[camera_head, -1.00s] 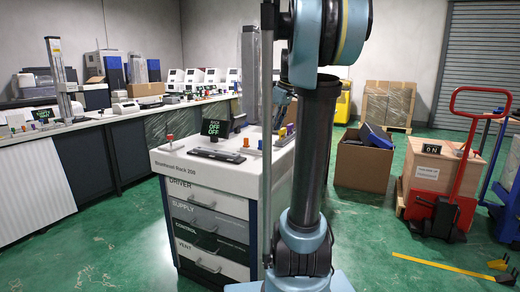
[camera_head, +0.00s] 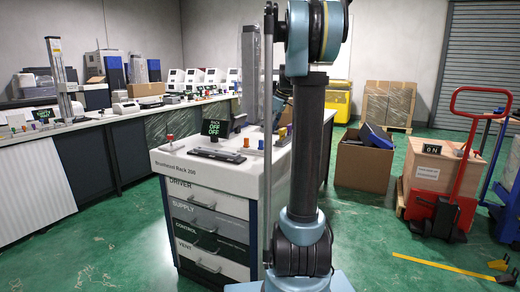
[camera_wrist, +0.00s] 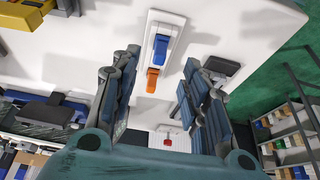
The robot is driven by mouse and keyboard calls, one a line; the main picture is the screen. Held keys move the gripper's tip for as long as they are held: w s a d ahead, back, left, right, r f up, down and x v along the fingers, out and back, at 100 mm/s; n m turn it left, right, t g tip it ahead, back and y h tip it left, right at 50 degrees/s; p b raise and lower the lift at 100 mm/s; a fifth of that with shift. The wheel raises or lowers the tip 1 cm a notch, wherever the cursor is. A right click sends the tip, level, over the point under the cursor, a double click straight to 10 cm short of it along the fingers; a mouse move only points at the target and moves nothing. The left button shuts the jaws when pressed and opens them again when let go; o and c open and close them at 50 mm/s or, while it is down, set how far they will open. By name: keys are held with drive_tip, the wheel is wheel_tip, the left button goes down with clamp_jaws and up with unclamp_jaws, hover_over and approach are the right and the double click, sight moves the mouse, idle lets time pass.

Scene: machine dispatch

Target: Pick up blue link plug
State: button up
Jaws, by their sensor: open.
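In the wrist view, a blue plug (camera_wrist: 160,47) sits on a narrow white mount on a white surface. An orange piece (camera_wrist: 153,78) shows just below it in the picture; I cannot tell whether the two are joined. My gripper (camera_wrist: 163,62) is open, with its fingers to the left and right of the blue plug in the picture. Nothing is held between them, and the depth gap to the plug is unclear. In the head view, a small blue plug (camera_head: 261,145) stands on top of the drawer rack (camera_head: 215,208).
A long bench (camera_head: 95,130) with machines runs along the left. A cardboard box (camera_head: 362,165) and a red pallet jack (camera_head: 462,180) stand right.

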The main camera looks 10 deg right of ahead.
sight(261, 142)
drive_tip(key=x, duration=0.3)
drive_tip(key=shift+w+f, duration=0.1)
drive_tip(key=shift+f, duration=0.25)
drive_tip(key=shift+a+x, duration=0.15)
drive_tip(key=shift+x, duration=1.15)
drive_tip(key=shift+a+x, duration=0.15)
drive_tip(key=shift+x, duration=1.15)
drive_tip(key=shift+w+r, duration=0.15)
drive_tip(key=shift+w, duration=0.05)
drive_tip(key=c, duration=1)
